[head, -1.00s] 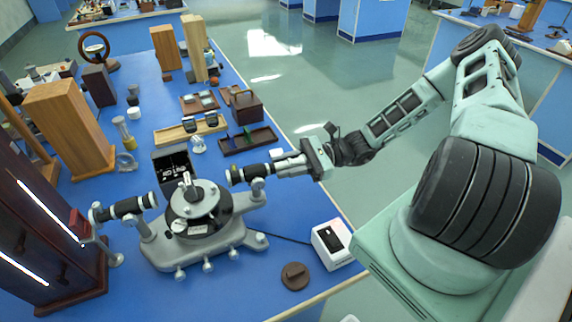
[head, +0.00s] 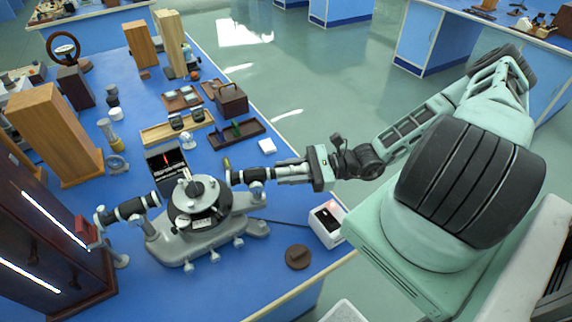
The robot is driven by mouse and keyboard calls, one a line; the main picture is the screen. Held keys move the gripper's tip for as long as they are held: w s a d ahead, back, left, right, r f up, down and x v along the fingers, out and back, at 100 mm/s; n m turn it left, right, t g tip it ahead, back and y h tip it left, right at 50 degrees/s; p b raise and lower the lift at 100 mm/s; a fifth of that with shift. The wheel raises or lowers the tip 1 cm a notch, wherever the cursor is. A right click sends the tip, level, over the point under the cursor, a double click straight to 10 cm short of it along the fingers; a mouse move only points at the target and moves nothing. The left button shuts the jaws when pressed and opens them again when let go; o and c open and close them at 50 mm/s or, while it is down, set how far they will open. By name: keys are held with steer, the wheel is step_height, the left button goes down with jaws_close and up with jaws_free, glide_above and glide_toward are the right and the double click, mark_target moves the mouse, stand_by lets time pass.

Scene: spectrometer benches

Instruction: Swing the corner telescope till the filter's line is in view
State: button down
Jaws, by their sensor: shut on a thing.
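The spectrometer (head: 200,232) stands on the blue bench, a grey base with a round central table (head: 195,192). Its corner telescope (head: 250,175) is a black and silver tube pointing right from the table. My gripper (head: 290,172) is shut on the telescope's outer end. The other tube, the collimator (head: 132,208), points left toward the dark lamp housing (head: 50,245). A red piece (head: 86,233), perhaps the filter, sits at the collimator's outer end. A dark screen (head: 166,166) behind the table shows a thin upright red line above white markings.
A white box (head: 328,224) with a red glow on top stands right of the spectrometer, near the bench edge. A round brown cap (head: 297,257) lies in front. Behind are a wooden tray (head: 165,132), a dark tray (head: 235,137) and wooden blocks (head: 55,130).

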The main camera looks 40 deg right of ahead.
steer(key=c, duration=1.2)
jaws_free()
steer(key=shift+c, duration=0.2)
steer(key=shift+d, duration=0.1)
steer(key=b+v, duration=0.5)
steer(key=v, duration=1.2)
steer(key=shift+s, duration=0.15)
steer(key=shift+d, duration=0.15)
